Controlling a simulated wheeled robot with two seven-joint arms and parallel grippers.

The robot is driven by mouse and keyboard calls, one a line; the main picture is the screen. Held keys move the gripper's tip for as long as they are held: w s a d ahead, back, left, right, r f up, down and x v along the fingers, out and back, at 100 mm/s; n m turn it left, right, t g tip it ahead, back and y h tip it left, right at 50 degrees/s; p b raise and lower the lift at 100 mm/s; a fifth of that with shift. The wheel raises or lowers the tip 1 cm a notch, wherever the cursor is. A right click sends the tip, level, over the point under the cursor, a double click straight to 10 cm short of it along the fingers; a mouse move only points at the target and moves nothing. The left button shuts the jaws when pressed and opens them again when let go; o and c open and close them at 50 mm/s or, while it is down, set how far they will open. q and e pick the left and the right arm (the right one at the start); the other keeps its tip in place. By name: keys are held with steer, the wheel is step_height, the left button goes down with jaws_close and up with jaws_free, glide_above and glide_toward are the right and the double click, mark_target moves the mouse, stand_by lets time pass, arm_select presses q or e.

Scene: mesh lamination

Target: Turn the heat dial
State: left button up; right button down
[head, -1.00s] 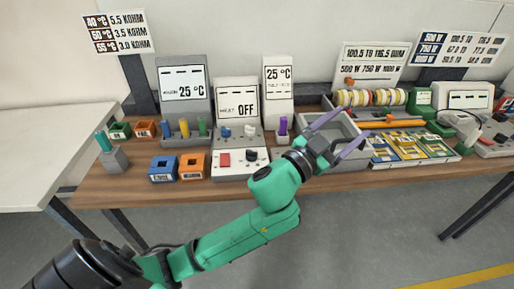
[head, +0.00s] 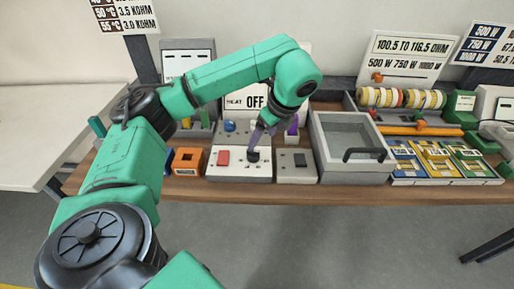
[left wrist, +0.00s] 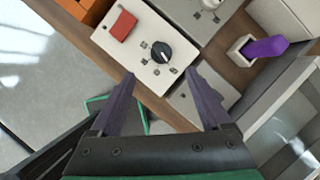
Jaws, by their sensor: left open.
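The heat dial is a round black knob (head: 253,156) with a light pointer line, on a white panel (head: 227,173) beside a red button (head: 223,157). In the left wrist view the dial (left wrist: 161,53) lies beyond the gap between my fingertips, uncovered. My left gripper (head: 259,138) has purple fingers and reaches down just above the dial. In the left wrist view it (left wrist: 162,82) is open and empty, with a finger to either side of the line to the dial. The display behind (head: 255,101) reads "OFF", partly hidden by my arm. My right gripper is not in view.
A grey box with a black handle (head: 370,154) stands right of the panel, past a small grey switch box (head: 297,173). A purple-handled thing (left wrist: 264,47) stands close by. An orange block (head: 187,160) sits to the left. Coloured boards (head: 438,160) lie further right.

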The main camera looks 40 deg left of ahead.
mark_target(255, 152)
arm_select(q)
steer(key=b+x, duration=0.3)
steer(key=x, duration=0.5)
steer(key=shift+w+d+f+b, duration=0.1)
steer(key=shift+f+b, duration=0.15)
steer(key=shift+b, duration=0.1)
steer(key=shift+w+a+f+p, duration=0.1)
steer(key=shift+a+f+p, duration=0.3)
steer(key=shift+f+p, duration=0.15)
steer(key=shift+f, duration=0.15)
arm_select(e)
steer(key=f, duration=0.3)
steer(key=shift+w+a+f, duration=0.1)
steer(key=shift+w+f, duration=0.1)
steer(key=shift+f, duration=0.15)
arm_select(q)
jaws_close()
